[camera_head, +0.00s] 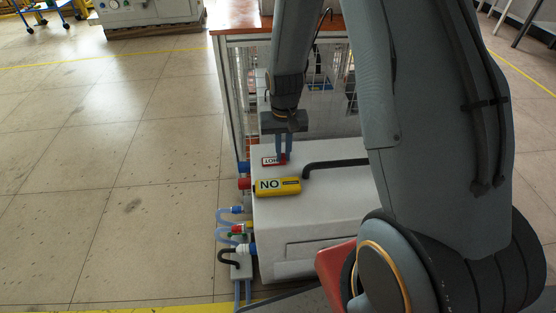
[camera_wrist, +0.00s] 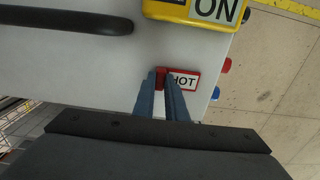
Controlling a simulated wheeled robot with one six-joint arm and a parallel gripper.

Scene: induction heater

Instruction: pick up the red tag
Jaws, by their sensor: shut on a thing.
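The red tag (camera_head: 270,161) with a white "HOT" label lies at the top of the white heater box (camera_head: 320,205), near its far left corner. It also shows in the wrist view (camera_wrist: 186,80), where its lettered end sticks out to the right of the fingers. My gripper (camera_head: 284,158) points down over the box and is shut on the tag's other end. In the wrist view, the two blue-grey fingertips (camera_wrist: 162,80) sit close together on the red part. I cannot tell whether the tag is clear of the box's top.
A black handle (camera_head: 334,166) is fixed to the box top at right. Valves and blue hoses (camera_head: 236,225) line the left side. A wood-topped frame (camera_head: 240,22) stands behind.

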